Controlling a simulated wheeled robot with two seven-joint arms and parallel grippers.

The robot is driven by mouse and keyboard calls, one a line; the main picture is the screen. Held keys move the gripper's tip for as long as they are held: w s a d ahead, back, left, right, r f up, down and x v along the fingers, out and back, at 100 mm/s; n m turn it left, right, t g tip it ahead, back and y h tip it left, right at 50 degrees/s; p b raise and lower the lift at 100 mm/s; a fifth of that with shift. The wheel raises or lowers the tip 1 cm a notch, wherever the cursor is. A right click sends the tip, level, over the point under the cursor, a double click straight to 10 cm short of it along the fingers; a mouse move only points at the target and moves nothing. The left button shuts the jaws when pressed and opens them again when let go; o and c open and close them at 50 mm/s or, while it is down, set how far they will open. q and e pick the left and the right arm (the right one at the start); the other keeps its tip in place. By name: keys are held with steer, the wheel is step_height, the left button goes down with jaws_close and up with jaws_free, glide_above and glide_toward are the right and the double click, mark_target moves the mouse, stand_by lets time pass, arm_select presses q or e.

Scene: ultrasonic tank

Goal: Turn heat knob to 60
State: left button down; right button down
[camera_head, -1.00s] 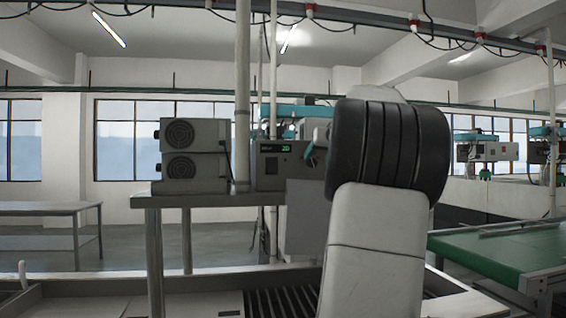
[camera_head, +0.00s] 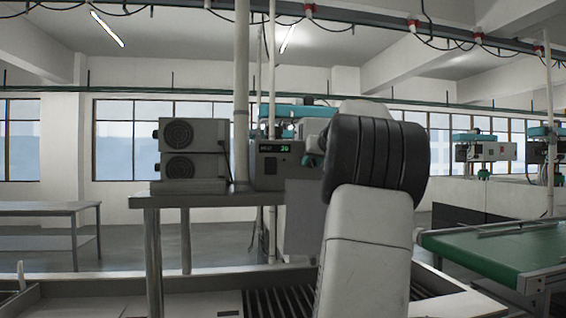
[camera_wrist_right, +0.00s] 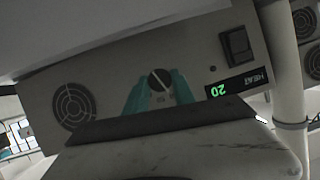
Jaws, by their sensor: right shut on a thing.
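The heat control box (camera_head: 266,182) is a grey unit with a small green lit display (camera_head: 285,148), on the metal stand. In the right wrist view the box face appears upside down, with the heat knob (camera_wrist_right: 160,79), a round dark dial with a light pointer bar. The two teal fingertips of my right gripper (camera_wrist_right: 158,87) close on the knob from both sides. The green display (camera_wrist_right: 232,87) beside the HEAT label shows there too; its digits look like 20, but are unclear in the head view. In the head view my right arm hides the knob. My left gripper is out of view.
A black rocker switch (camera_wrist_right: 237,45) and a round fan grille (camera_wrist_right: 73,106) are on the box face. Two stacked grey fan units (camera_head: 195,150) stand left of a vertical pipe (camera_head: 241,100). A green conveyor (camera_head: 500,250) lies at the right.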

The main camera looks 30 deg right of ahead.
steer(key=shift+m, duration=0.3)
steer(key=shift+d+f+m+t+y, duration=0.15)
steer(key=shift+m+t+y, duration=0.15)
steer(key=shift+m+y, duration=0.55)
steer(key=m+t+y, duration=0.1)
steer(key=m, duration=0.2)
steer(key=shift+s+d+m+y, duration=0.1)
steer(key=shift+m+y, duration=0.15)
steer(key=m, duration=0.1)
steer(key=m+t+y, duration=0.1)
steer(key=shift+d+f+m+t, duration=0.1)
steer(key=shift+f+m+t, duration=0.1)
steer(key=shift+m+t, duration=0.15)
steer(key=shift+f+m+t+y, duration=0.1)
steer(key=shift+m+t+y, duration=0.4)
steer(key=shift+m, duration=1.25)
steer(key=shift+t, duration=0.25)
steer(key=c, duration=1.1)
jaws_free()
steer(key=shift+o, duration=0.2)
